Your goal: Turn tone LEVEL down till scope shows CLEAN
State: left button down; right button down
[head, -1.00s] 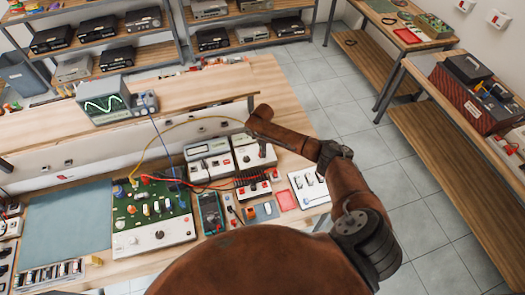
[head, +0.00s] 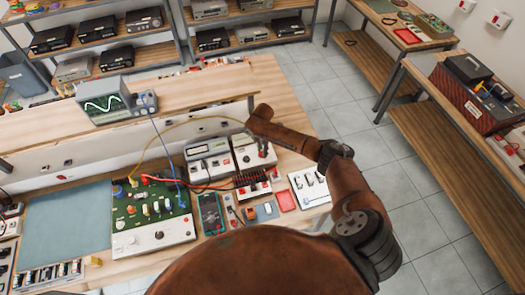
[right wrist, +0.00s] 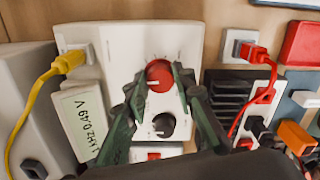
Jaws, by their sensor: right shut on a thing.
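The tone box is a white unit with a red knob (right wrist: 160,75), a black knob (right wrist: 164,125) and a display (right wrist: 82,122) reading about 1 kHz 0.49 V. The box shows in the head view (head: 243,160). My right gripper (right wrist: 168,76) is shut on the red knob, one dark green finger on each side of it. The knob's white mark points roughly left. In the head view my right gripper (head: 264,152) is over the box, partly hidden by the arm. The scope (head: 104,103) stands at the back left with a green wave on its screen. My left gripper is out of view.
A yellow lead (right wrist: 50,72) plugs into the box's upper left, and a red lead (right wrist: 262,70) runs beside it on the right. A green circuit board (head: 150,207) and a multimeter (head: 211,213) stand to the left. A blue mat (head: 65,215) is bare.

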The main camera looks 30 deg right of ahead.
jog(key=shift+d, duration=0.1)
jog(key=c, duration=1.6)
grip_release()
notch_tip(320, 180, up, 12)
